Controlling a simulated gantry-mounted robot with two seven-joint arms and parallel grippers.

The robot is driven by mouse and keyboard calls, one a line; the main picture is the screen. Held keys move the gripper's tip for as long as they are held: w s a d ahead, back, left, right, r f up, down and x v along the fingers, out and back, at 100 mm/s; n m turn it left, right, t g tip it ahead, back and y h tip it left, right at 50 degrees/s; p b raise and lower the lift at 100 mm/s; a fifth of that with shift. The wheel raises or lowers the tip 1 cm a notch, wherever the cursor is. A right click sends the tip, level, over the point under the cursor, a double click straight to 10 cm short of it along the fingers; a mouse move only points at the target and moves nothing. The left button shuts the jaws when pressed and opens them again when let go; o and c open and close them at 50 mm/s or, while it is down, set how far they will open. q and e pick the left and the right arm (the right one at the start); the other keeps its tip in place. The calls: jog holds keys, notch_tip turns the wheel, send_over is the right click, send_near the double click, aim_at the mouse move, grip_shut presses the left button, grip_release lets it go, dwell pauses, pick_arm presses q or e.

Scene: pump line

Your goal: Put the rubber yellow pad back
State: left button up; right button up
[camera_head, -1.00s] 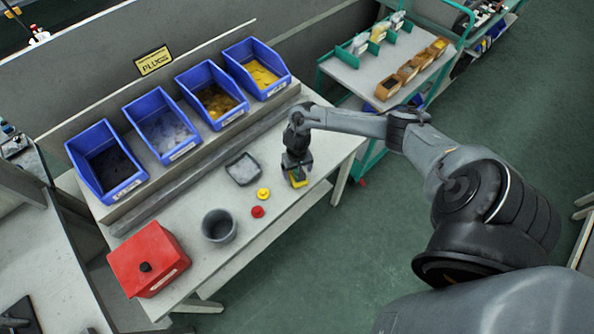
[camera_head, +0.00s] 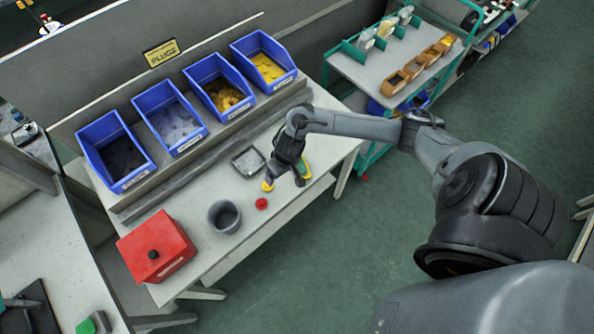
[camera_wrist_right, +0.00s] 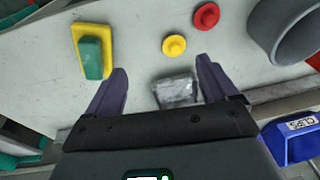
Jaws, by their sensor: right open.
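A small round yellow piece (camera_head: 267,186) with a raised middle lies on the white bench; I take it for the yellow pad. In the right wrist view it (camera_wrist_right: 173,46) lies just beyond and between my fingertips, apart from both. My right gripper (camera_wrist_right: 162,72) is open and empty; in the head view it (camera_head: 285,180) hangs over the bench beside the yellow piece and partly covers it. A yellow block with a green top (camera_wrist_right: 93,50) lies left of the left finger; it also shows behind the gripper in the head view (camera_head: 304,169). My left gripper is out of view.
A red round piece (camera_head: 261,203), a grey cup (camera_head: 224,216) and a red box (camera_head: 155,246) stand nearby. A small grey tray (camera_head: 248,161) lies behind. Several blue bins line the back, the rightmost (camera_head: 264,60) holding yellow pieces. A cart (camera_head: 385,65) stands right.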

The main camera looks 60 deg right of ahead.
jog(key=s+a+r+n+t, duration=0.2)
jog(key=a+n, duration=0.1)
jog(key=a, duration=0.6)
jog(key=s+a+r+n+t, duration=0.1)
jog(key=a+r+n+t, duration=0.1)
jog(key=a, duration=0.6)
jog(key=s+d+r+g, duration=0.2)
jog(key=s+r, duration=0.4)
jog(key=s, duration=0.5)
jog(key=shift+s+r+n+g, duration=0.35)
jog(key=shift+s+n+g, duration=0.05)
